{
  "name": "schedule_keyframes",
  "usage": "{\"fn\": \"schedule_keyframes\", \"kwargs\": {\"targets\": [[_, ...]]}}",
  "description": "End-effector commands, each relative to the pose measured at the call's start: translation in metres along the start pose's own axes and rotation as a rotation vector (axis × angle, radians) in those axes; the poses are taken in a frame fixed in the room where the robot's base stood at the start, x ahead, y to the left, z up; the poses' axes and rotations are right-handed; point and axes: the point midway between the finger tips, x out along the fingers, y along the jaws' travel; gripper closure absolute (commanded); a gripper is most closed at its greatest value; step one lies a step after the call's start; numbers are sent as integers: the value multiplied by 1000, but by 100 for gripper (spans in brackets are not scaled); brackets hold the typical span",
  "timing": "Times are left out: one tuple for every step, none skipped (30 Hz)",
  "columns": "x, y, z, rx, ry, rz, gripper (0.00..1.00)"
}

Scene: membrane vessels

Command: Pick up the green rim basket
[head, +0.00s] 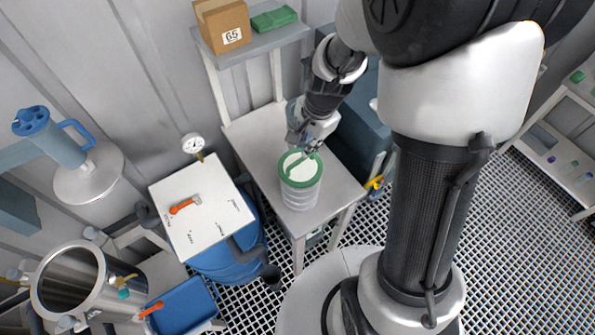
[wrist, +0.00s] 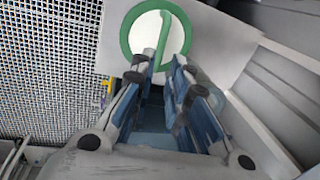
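The green rim basket (head: 301,197) stands upright on a light grey table (head: 257,140), near its front end. It has a pale ribbed body, a green rim and a green bar handle across its top. My gripper (head: 304,153) is just above the basket's back side in the head view. In the wrist view the green rim (wrist: 127,38) shows beyond the fingertips. My gripper (wrist: 165,62) is open there, and the handle (wrist: 164,32) lines up with the gap between its fingers. I cannot tell how far apart handle and fingertips are in depth.
A blue-grey box (head: 362,125) stands close on the table's right. A white-topped blue drum (head: 203,218) stands on the left.

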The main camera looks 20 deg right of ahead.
Motion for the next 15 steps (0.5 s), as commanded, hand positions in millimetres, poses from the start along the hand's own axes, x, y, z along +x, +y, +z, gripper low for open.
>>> {"fn": "schedule_keyframes", "kwargs": {"targets": [[15, 1, 1, 0, -3, 4, 84], [21, 1, 1, 0, -2, 3, 84], [29, 1, 1, -1, -2, 3, 84], [34, 1, 1, -1, -1, 3, 84], [39, 1, 1, -1, -1, 3, 84], [45, 0, 1, -1, -1, 2, 84], [48, 0, 1, -1, -1, 1, 84], [51, 0, 0, -1, -1, 1, 84], [54, 0, 0, -1, 0, 0, 84], [56, 0, 0, -1, 0, 0, 84], [56, 0, 0, -1, 0, 0, 84], [58, 0, 1, -1, 0, 0, 84], [60, 0, 1, -2, 0, 0, 84], [63, 0, 1, -2, -1, 1, 84], [68, 0, 2, -2, -1, 1, 84]]}}
